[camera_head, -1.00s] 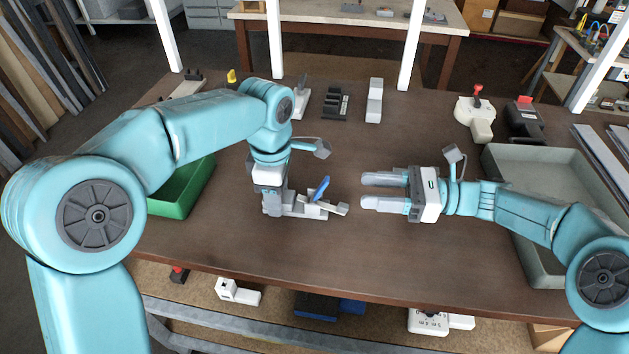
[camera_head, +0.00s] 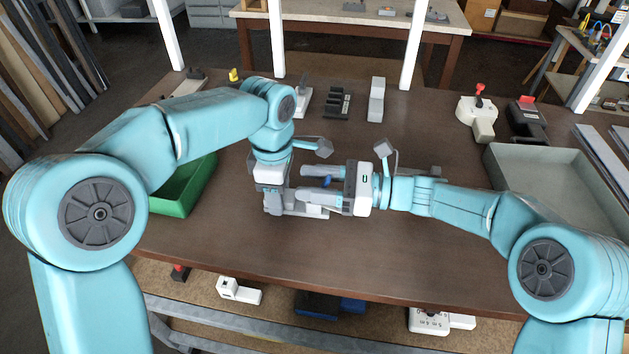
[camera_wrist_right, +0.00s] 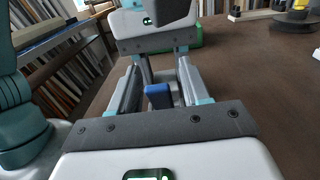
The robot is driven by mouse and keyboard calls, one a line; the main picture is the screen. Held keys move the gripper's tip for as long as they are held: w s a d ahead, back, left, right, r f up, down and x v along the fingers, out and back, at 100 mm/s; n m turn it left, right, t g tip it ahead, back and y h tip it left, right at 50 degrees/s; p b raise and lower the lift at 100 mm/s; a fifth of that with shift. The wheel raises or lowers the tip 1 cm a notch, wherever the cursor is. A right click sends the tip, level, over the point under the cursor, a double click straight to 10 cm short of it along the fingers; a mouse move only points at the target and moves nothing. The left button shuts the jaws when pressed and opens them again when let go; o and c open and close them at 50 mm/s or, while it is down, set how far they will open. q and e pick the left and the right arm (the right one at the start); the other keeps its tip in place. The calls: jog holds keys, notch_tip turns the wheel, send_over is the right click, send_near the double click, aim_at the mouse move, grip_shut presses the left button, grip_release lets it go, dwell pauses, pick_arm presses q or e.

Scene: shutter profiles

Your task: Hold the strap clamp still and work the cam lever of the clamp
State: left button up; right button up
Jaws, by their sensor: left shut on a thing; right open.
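The strap clamp (camera_head: 308,212), a pale grey body, lies on the brown bench in the middle of the head view. Its blue cam lever (camera_head: 327,182) shows partly between the right fingers, and in the right wrist view (camera_wrist_right: 157,97) it stands between them. My left gripper (camera_head: 277,203) points down and is shut on the left end of the clamp. My right gripper (camera_head: 304,184) is open, its fingers pointing left on either side of the lever. I cannot tell whether they touch it. The right gripper hides much of the clamp's right end.
A green bin (camera_head: 188,198) stands left of the clamp, partly behind my left arm. A large grey tray (camera_head: 497,172) stands at the right. Several small devices line the back of the bench, including a white block (camera_head: 376,100). The bench front (camera_head: 330,270) is clear.

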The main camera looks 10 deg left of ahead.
grip_shut()
jog(key=shift+a+r+h, duration=0.1)
jog(key=shift+a+h, duration=0.2)
jog(key=shift+h, duration=0.5)
jog(key=h, duration=0.1)
jog(key=a+h, duration=0.1)
jog(key=h, duration=0.1)
jog(key=shift+s+f, duration=0.1)
jog(key=shift+f, duration=0.25)
grip_release()
jog(key=v, duration=1.2)
jog(key=shift+s+r, duration=0.15)
jog(key=shift+s, duration=0.05)
